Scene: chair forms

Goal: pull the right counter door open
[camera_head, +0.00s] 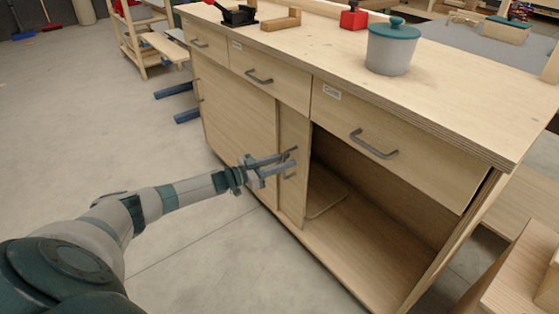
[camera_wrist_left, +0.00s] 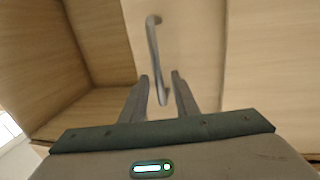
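The wooden counter (camera_head: 330,235) stands ahead with its lower right compartment uncovered. A narrow door panel (camera_head: 294,135) with a grey vertical handle (camera_head: 289,174) is at the left side of that opening. I cannot tell whether this panel is slid or swung. My left gripper (camera_head: 291,158) is at this handle, its fingers apart. In the left wrist view the handle (camera_wrist_left: 153,45) has its near end between the two fingers (camera_wrist_left: 160,82), with a gap visible on each side. My right gripper is not in view.
Drawers with grey handles (camera_head: 374,146) run above the compartment. A teal-lidded pot (camera_head: 391,50) and a red box (camera_head: 354,18) stand on the countertop. A wooden piece (camera_head: 515,275) is close at the lower right. Floor (camera_head: 215,255) in front of the counter is clear.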

